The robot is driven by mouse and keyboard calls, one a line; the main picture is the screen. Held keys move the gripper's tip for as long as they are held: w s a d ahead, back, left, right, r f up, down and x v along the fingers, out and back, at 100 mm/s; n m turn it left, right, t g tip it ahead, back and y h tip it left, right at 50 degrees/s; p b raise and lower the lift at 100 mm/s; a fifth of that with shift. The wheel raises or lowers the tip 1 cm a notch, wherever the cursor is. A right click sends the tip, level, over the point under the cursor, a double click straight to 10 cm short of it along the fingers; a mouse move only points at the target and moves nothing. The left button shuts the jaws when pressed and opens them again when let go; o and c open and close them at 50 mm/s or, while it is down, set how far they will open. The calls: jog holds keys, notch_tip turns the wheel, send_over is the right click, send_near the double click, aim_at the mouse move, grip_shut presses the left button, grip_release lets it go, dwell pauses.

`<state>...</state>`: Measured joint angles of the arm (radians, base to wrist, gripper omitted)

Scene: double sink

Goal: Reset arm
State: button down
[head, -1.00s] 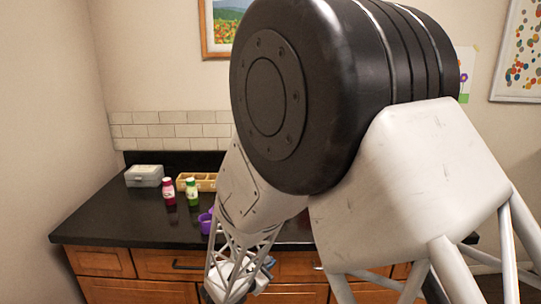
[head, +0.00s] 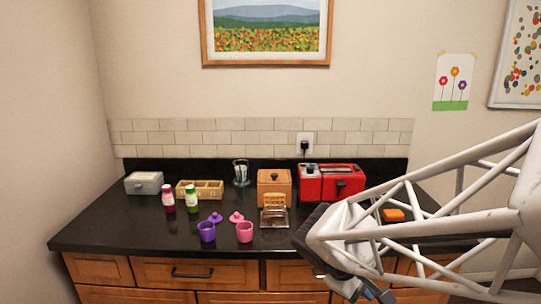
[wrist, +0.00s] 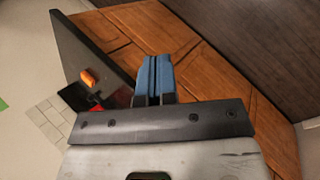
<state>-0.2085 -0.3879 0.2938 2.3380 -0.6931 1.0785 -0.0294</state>
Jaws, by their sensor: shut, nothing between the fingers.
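My gripper (wrist: 153,77) shows in the wrist view as two blue fingers pressed together with nothing between them. It points toward the wooden cabinet fronts (wrist: 215,85), in front of and apart from them. In the head view my arm comes in from the right, and its white lattice link crosses in front of the counter's right end. The gripper is low at the front right there, partly hidden by the arm.
A black counter (head: 120,218) holds a grey box (head: 144,183), two bottles, a wooden tray (head: 200,190), purple and pink cups, a wooden canister (head: 274,184), a red toaster (head: 330,183) and an orange block (head: 393,214). The counter's front left is clear.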

jog(key=s+r+m+t+y, duration=0.1)
jog(key=s+r+m+y, duration=0.2)
jog(key=s, duration=0.2)
jog(key=s+a+r+m+y, duration=0.1)
jog(key=s+r+m+y, duration=0.2)
jog(key=s, duration=0.3)
jog(key=shift+s+m+t+y, duration=0.25)
jog(key=shift+m+t+y, duration=0.15)
jog(key=shift+m, duration=0.3)
